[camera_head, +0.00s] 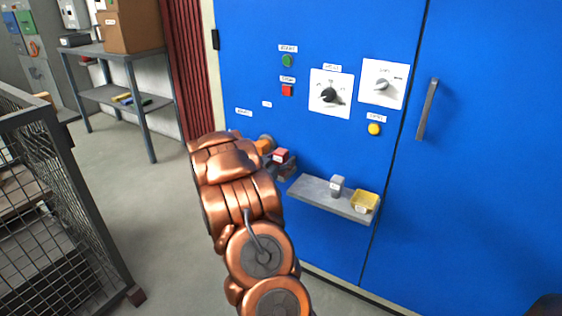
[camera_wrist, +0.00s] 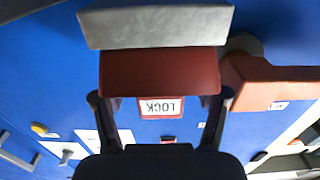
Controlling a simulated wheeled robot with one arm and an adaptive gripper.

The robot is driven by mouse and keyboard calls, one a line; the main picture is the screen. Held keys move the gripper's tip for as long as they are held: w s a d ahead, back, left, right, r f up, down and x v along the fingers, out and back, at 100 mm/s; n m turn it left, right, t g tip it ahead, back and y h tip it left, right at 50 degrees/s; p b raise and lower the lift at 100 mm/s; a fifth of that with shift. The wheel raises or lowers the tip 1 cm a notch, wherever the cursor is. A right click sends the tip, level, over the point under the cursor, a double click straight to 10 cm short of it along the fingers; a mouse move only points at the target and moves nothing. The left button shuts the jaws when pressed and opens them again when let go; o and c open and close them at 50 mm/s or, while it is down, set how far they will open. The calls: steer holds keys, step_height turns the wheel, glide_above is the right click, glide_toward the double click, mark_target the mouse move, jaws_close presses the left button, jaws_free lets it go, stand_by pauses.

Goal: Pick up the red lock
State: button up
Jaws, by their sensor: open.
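The red lock (camera_head: 281,155) is at the blue cabinet front, left of the small shelf. In the wrist view the red lock (camera_wrist: 160,72) is a wide red block with a white "LOCK" label, which reads upside down. My gripper (camera_wrist: 160,100) is open, with one dark finger near each side of the lock's near edge. A narrow gap seems to remain at each side; I cannot tell whether either finger touches. In the head view my gripper (camera_head: 283,170) is small and partly hidden by my arm. A grey block (camera_wrist: 155,25) borders the lock in the wrist view.
An orange part (camera_wrist: 268,82) sits close beside the lock. A grey shelf (camera_head: 318,196) to the right holds a grey item (camera_head: 337,186) and a yellow tray (camera_head: 365,202). Knobs and buttons are above on the blue cabinet (camera_head: 480,170). A mesh cage (camera_head: 60,210) stands left.

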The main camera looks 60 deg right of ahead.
steer(key=c, duration=1.3)
